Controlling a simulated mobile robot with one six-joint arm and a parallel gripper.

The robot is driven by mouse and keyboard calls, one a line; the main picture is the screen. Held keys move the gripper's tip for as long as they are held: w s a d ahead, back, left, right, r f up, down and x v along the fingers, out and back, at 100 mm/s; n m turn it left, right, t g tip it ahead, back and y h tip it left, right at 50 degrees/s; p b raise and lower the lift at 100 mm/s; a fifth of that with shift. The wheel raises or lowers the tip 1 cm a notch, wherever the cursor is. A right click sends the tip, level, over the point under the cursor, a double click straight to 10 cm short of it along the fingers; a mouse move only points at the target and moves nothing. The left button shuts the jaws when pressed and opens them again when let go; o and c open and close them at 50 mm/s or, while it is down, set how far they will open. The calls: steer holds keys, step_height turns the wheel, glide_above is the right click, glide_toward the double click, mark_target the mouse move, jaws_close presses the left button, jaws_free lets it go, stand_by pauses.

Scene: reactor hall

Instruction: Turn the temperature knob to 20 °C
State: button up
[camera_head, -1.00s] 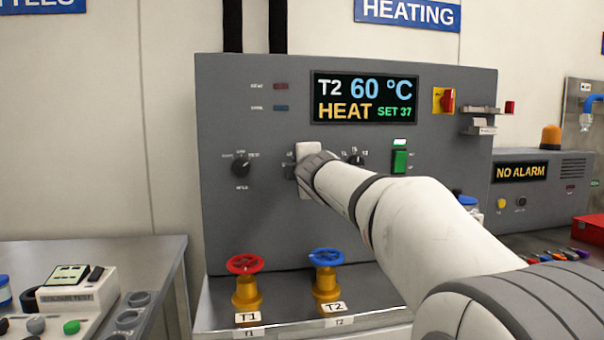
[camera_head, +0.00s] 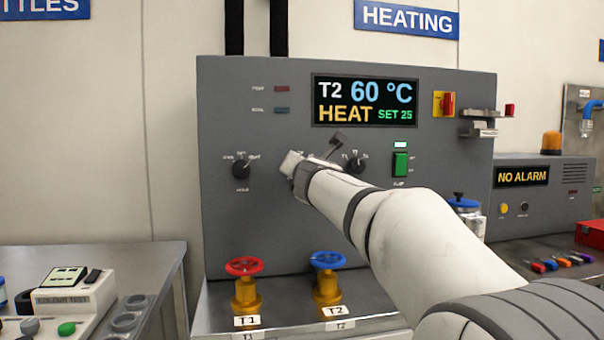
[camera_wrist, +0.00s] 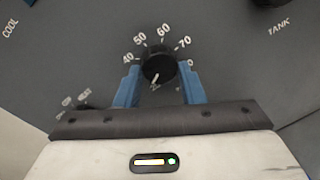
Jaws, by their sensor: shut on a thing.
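The black temperature knob (camera_wrist: 158,68) shows in the wrist view, with the marks 40, 50, 60 and 70 around its far side. Its pale pointer line is on the side towards my gripper. The two blue fingers of my gripper (camera_wrist: 159,88) are on either side of the knob and shut on it. In the head view my gripper (camera_head: 292,163) is at the panel and hides the knob. The display (camera_head: 365,101) on the grey heating panel (camera_head: 225,220) reads T2, 60 °C, HEAT and SET 25.
A mode knob (camera_head: 241,168) is left of my gripper and a selector knob (camera_head: 355,163) is right of it. A green switch (camera_head: 401,163) is further right. A red valve wheel (camera_head: 244,265) and a blue one (camera_head: 328,260) stand below. The alarm box (camera_head: 522,175) reads NO ALARM.

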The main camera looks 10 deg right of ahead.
steer(key=shift+n+b, duration=0.35)
steer(key=shift+n, duration=1.75)
steer(key=shift+f, duration=0.1)
steer(key=o, duration=1)
steer(key=s, duration=0.7)
steer(key=shift+s+a, duration=0.3)
steer(key=shift+s, duration=0.05)
